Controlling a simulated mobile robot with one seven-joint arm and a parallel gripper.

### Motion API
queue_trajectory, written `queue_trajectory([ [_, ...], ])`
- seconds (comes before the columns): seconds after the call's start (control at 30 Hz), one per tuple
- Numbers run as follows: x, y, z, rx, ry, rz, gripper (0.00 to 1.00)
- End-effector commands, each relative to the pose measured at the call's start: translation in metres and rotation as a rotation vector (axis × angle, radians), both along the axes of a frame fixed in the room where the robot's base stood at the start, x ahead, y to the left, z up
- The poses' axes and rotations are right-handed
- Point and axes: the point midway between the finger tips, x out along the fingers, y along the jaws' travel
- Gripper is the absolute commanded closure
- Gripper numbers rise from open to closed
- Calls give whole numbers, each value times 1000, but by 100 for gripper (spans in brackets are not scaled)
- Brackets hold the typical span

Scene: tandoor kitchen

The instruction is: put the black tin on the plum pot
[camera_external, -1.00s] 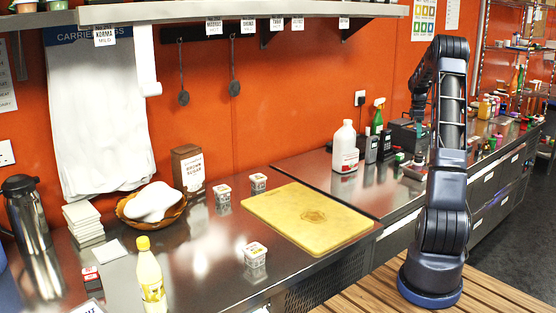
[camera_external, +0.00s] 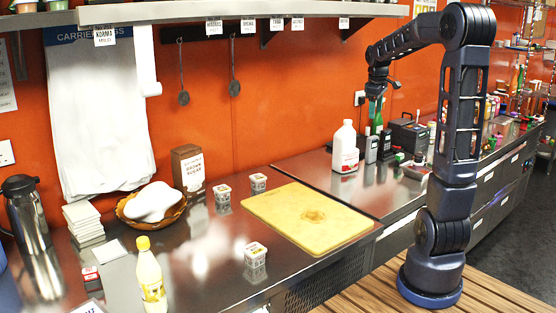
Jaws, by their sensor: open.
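My gripper (camera_external: 381,88) is open and raised in the air above the far counter, over the green-topped bottle. It looks empty. I cannot pick out the black tin or the plum pot for certain. Several small dark and coloured items stand on the far counter to the right, too small to tell apart, and my arm hides part of that area.
On the far counter stand a white jug (camera_external: 345,149), a dark card-reader-like item (camera_external: 371,149) and a black box (camera_external: 409,134). A yellow board (camera_external: 290,226) lies on the near counter, with small white tubs (camera_external: 255,254) around it. A shelf (camera_external: 240,12) overhangs the near counter.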

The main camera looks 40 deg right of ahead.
Motion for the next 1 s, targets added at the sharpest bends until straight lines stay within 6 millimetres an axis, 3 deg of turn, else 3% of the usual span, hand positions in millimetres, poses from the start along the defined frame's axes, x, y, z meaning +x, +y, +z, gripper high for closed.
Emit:
queue_trajectory([
  [0.03, -8, 22, 6, -1, -19, -5, 40],
  [0.2, -38, 83, 16, 12, -81, -49, 40],
  [0.5, -106, 173, 16, 62, -183, -126, 40],
  [0.8, -181, 237, -5, 146, -272, -200, 40],
  [1.0, -218, 260, -23, 199, -309, -240, 40],
])
